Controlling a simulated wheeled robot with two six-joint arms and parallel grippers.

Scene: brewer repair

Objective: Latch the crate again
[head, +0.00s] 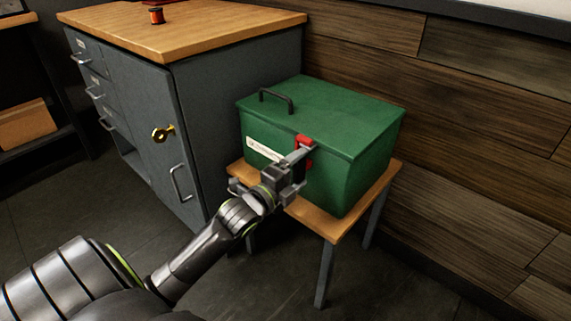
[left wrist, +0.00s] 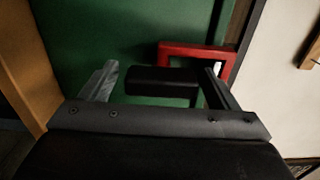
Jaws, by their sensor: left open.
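The green crate (head: 340,175) stands on a small wooden stand with its lid (head: 335,110) down. A red latch (head: 304,139) is on the crate's front at the lid edge, partly hidden by my gripper. My left gripper (head: 297,160) is at the crate's front, right at the latch. In the left wrist view its two fingers are apart, with a dark block (left wrist: 160,84) showing between them. The red latch frame (left wrist: 195,50) shows just beyond the right-hand finger. I cannot tell whether a finger touches the latch. My right gripper is not in view.
The wooden stand (head: 332,227) holds the crate. A grey cabinet (head: 235,100) with a wooden top stands close on the left, with a brass key or knob (head: 163,133) on its door. A wood-plank wall is behind. The floor at the lower right is clear.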

